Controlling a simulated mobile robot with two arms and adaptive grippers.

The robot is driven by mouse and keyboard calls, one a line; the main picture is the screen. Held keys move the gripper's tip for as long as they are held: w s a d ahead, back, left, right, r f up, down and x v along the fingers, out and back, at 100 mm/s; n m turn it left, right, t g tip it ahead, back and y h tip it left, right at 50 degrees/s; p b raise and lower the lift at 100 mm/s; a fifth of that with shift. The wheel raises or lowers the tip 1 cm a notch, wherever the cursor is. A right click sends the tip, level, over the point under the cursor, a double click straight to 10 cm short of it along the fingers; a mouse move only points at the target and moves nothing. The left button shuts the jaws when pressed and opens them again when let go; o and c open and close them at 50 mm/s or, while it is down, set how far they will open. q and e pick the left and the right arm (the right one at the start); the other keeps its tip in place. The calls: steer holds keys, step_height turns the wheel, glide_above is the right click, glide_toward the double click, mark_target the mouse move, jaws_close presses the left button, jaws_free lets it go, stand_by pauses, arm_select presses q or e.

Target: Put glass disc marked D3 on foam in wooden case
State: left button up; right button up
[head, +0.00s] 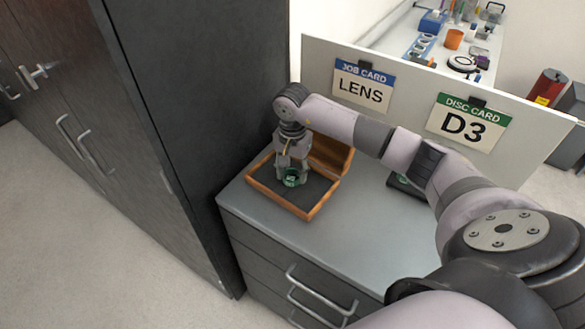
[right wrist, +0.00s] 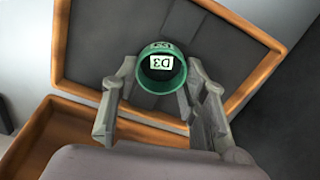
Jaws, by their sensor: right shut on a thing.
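The glass disc marked D3 (right wrist: 161,70) is green-rimmed with a white label. In the head view the disc (head: 291,178) is between the fingers of my right gripper (head: 292,174), over the foam. My right gripper (right wrist: 160,82) is shut on the disc, one finger on each side. The open wooden case (head: 315,209) stands on the grey cabinet top, with dark foam (head: 307,193) inside. The case rim (right wrist: 237,98) and foam (right wrist: 205,45) also show in the right wrist view. I cannot tell whether the disc touches the foam. My left gripper is out of view.
A tall dark cabinet (head: 200,100) stands close left of the case. A white panel (head: 400,100) with a LENS card (head: 361,90) and a D3 card (head: 467,125) rises behind. A dark item (head: 405,186) sits partly behind my arm. The front cabinet top (head: 320,245) is clear.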

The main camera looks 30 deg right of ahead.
mark_target(293, 174)
steer(key=shift+f, duration=0.1)
steer(key=o, duration=1.2)
steer(key=shift+c, duration=0.2)
steer(key=shift+r, duration=0.3)
step_height(293, 174, up, 12)
steer(key=b, duration=0.4)
steer(key=shift+f, duration=0.15)
steer(key=shift+f, duration=0.1)
